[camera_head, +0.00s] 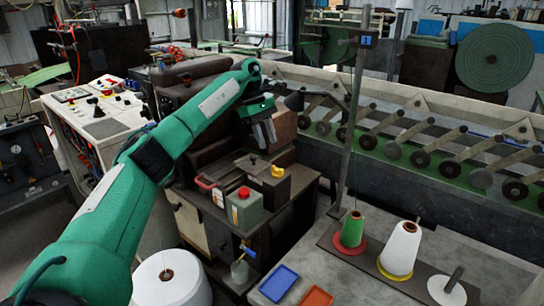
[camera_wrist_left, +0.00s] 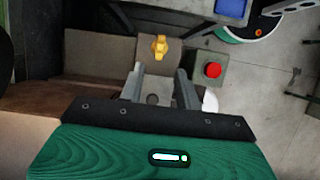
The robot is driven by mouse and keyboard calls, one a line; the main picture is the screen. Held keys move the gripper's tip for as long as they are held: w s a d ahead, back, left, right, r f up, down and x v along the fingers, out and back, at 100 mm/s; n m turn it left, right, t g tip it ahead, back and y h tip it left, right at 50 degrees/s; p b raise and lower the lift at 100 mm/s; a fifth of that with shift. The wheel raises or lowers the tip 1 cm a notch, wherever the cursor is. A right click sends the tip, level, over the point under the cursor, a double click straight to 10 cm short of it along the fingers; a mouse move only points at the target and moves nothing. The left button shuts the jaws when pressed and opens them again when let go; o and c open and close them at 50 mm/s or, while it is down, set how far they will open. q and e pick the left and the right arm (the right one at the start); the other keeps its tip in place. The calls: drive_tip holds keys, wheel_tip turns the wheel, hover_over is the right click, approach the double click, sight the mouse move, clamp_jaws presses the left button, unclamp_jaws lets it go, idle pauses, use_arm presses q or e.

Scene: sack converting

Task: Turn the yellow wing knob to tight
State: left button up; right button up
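The yellow wing knob (camera_head: 277,171) sits on a dark brown box (camera_head: 262,182) on the machine cabinet. In the left wrist view the knob (camera_wrist_left: 159,47) stands on a brown-grey surface, its wings roughly along the picture's vertical. My left gripper (camera_head: 268,143) is above and behind the knob, pointing down, apart from it. In the left wrist view its two fingers (camera_wrist_left: 160,72) are spread with an empty gap, and the knob appears just beyond the tips. My right gripper is in neither view. No tight mark is legible.
Thread cones (camera_head: 400,248), a tall post (camera_head: 350,130), a blue tray (camera_head: 278,283) and an orange tray (camera_head: 315,298) are at front right.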

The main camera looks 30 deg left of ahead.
use_arm(q)
drive_tip(key=v, duration=0.5)
idle(0.4)
